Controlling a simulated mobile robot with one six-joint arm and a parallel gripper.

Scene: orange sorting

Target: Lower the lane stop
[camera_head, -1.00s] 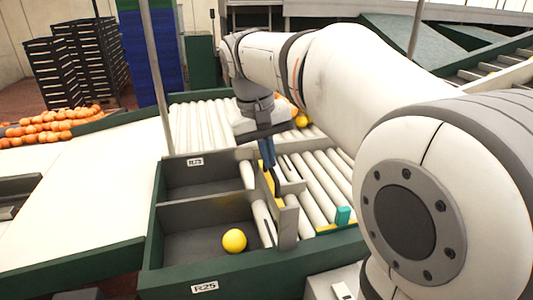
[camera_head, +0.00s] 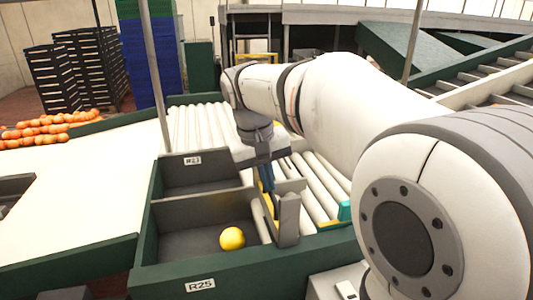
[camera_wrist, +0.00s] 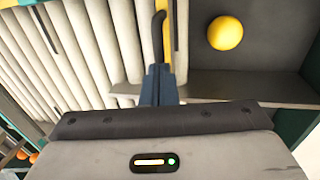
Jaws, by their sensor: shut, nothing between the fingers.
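A narrow yellow strip, likely part of the lane stop, runs along the edge between the rollers and the bins in the wrist view (camera_wrist: 168,38). A dark curved bar (camera_wrist: 158,36) lies along it. In the head view my gripper (camera_head: 267,186) points down at this edge and hides much of it. Its blue fingers are shut and empty, and they also show in the wrist view (camera_wrist: 158,72). The fingertips appear at the near end of the dark bar; I cannot tell whether they touch. How high the stop stands is unclear.
A yellow ball (camera_head: 232,238) lies in the near bin, labelled R25 (camera_head: 200,285); a divider (camera_head: 200,207) separates it from the far bin. A grey post (camera_head: 288,218) stands close to my gripper. A teal block (camera_head: 345,211) sits by the white rollers (camera_head: 318,190).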

